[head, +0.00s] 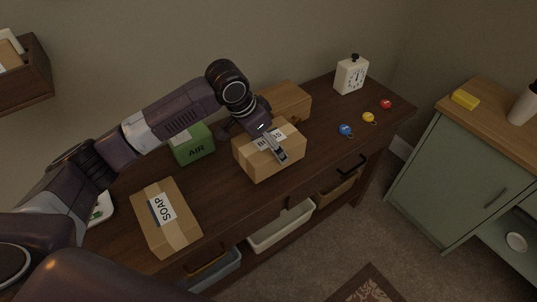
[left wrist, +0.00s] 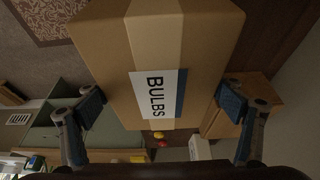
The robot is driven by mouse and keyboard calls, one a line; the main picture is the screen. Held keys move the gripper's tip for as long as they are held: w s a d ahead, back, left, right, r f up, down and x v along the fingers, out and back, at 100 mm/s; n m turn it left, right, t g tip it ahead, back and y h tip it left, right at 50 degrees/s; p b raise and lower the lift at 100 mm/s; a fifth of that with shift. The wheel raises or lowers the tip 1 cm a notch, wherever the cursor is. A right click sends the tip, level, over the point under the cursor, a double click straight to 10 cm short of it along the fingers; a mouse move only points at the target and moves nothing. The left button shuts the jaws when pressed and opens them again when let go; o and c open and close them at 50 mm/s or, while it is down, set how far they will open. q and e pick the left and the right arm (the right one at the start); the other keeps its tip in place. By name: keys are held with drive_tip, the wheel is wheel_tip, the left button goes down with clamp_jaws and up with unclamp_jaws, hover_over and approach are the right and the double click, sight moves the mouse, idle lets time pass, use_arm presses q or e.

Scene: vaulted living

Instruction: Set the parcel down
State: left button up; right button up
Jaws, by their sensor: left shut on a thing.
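The parcel is a brown cardboard box labelled BULBS (head: 258,166), over the middle of the dark wooden desk (head: 225,197). My left gripper (head: 255,143) reaches over it from above, shut on it with one finger on each side. In the left wrist view the BULBS box (left wrist: 185,50) fills the upper middle, between the blue pads of the gripper (left wrist: 162,100). Its underside is hidden, and I cannot tell whether it touches the desk. My right gripper is not in view.
A SOAP box (head: 180,232), a green AIR box (head: 193,150) and another brown box (head: 291,101) stand around it. A white clock (head: 351,75) and blue (head: 346,130), yellow (head: 368,118) and red (head: 386,104) small items lie right. Open desk lies between.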

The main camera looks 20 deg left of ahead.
use_arm(q)
drive_tip(key=shift+f, duration=0.7)
wheel_tip(320, 180, down, 4)
drive_tip(key=shift+r, duration=0.25)
drive_tip(key=shift+f, duration=0.2)
drive_tip(key=o, duration=0.9)
drive_tip(key=shift+f, duration=0.1)
drive_tip(key=o, duration=0.4)
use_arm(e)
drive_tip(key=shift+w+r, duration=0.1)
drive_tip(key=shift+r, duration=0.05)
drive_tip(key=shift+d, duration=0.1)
